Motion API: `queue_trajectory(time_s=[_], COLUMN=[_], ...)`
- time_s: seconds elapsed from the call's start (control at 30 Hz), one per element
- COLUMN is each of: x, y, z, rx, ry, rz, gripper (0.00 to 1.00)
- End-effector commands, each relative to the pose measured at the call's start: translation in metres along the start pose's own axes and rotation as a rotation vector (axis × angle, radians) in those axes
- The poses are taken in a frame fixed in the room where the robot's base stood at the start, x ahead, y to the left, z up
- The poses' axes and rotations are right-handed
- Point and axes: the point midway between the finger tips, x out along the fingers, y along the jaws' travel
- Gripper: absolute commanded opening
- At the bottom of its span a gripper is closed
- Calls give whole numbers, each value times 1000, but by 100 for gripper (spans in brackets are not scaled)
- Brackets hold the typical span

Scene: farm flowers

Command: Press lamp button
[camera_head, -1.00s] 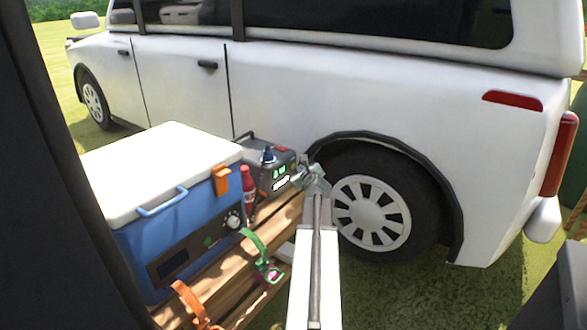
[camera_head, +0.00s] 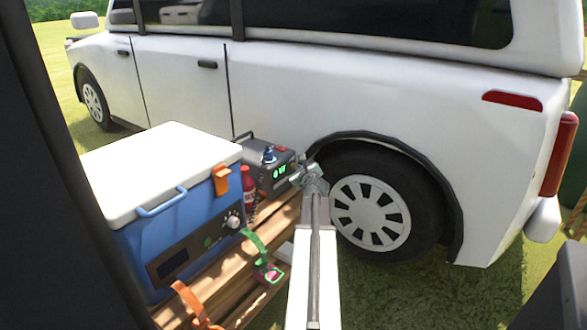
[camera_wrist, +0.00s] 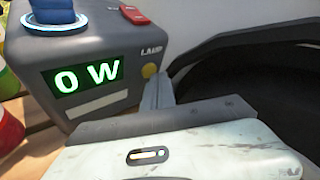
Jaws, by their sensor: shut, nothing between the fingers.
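A dark grey power box (camera_head: 272,165) stands on the wooden bench beside the cooler. In the wrist view its green display (camera_wrist: 88,76) reads "0 W". A round yellow button (camera_wrist: 149,70) sits on its front face under the word "LAMP". My gripper (camera_wrist: 158,92) is shut and empty, its tips just below and right of the button. I cannot tell whether they touch it. In the head view my gripper (camera_head: 300,176) is at the box's right front corner and hides the button. A pale strip (camera_wrist: 98,105) under the display is unlit.
A blue cooler with a white lid (camera_head: 165,165) stands left of the box, with a red bottle (camera_head: 248,184) between them. A white car (camera_head: 400,95) and its rear wheel (camera_head: 370,212) are close behind and right. Straps hang over the wooden bench (camera_head: 228,272).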

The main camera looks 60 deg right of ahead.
Motion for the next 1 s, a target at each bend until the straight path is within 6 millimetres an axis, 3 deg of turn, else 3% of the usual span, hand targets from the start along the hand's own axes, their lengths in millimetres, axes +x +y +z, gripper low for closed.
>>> queue_trajectory(time_s=[0.4, 1.0], x=[-7, -47], y=[-5, -34], z=[-5, -34], rx=[1, 1], ry=[0, 0], rz=[0, 0], gripper=[0, 0])
